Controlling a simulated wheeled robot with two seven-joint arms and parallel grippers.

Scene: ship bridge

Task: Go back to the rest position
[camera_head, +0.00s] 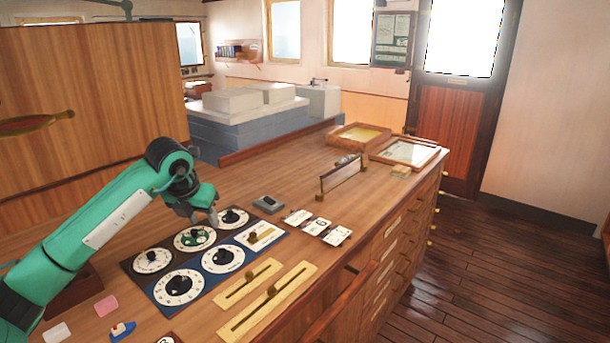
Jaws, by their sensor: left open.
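My left arm reaches in from the left over the wooden chart counter (250,190). My left gripper (203,220) points down, with its fingertips above the top row of a dial panel (133,268). It is open, and I see nothing held in it. It is close to the middle dial (194,238) of that row and partly overlaps it; I cannot tell if it touches. The right gripper is not in view.
A wooden partition (90,100) stands left. Floor (500,270) at right is clear.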

